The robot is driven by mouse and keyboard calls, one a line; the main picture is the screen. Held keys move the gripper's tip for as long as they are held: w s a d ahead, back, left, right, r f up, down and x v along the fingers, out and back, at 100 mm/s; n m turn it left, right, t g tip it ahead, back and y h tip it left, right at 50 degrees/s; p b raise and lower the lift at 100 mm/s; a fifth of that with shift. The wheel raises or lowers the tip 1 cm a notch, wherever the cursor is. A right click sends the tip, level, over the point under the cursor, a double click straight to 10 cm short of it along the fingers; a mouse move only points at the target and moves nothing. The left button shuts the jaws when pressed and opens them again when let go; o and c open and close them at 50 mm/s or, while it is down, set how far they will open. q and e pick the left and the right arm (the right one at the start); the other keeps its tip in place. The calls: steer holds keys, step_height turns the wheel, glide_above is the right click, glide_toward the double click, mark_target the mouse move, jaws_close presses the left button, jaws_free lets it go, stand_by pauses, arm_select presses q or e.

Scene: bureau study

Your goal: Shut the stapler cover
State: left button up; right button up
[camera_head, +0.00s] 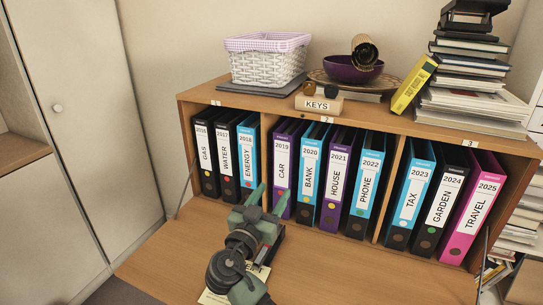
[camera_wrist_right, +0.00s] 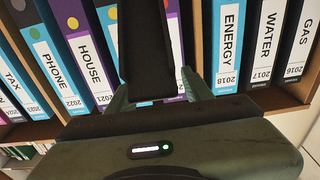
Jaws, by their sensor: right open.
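My right gripper (camera_head: 269,197) is open, low over the fold-down desk flap (camera_head: 345,262), with its green fingers pointing at the binders. In the right wrist view, a long black part (camera_wrist_right: 146,45), which looks like the raised stapler cover, stands between the two fingers. I cannot tell whether they touch it. In the head view, a dark piece beside the gripper (camera_head: 278,240) seems to be part of the stapler; the gripper and wrist hide most of it. My left gripper is not in view.
Several labelled binders (camera_head: 340,185) fill the shelf behind the flap. On top stand a wicker basket (camera_head: 267,66), a KEYS block (camera_head: 319,104), a purple bowl (camera_head: 345,69) and a book stack (camera_head: 465,85). A pale paper (camera_head: 213,298) lies partly under my wrist. The flap's right side is clear.

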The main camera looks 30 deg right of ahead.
step_height(320, 180, up, 17)
steer(key=shift+b, duration=0.4)
steer(key=shift+r, duration=0.2)
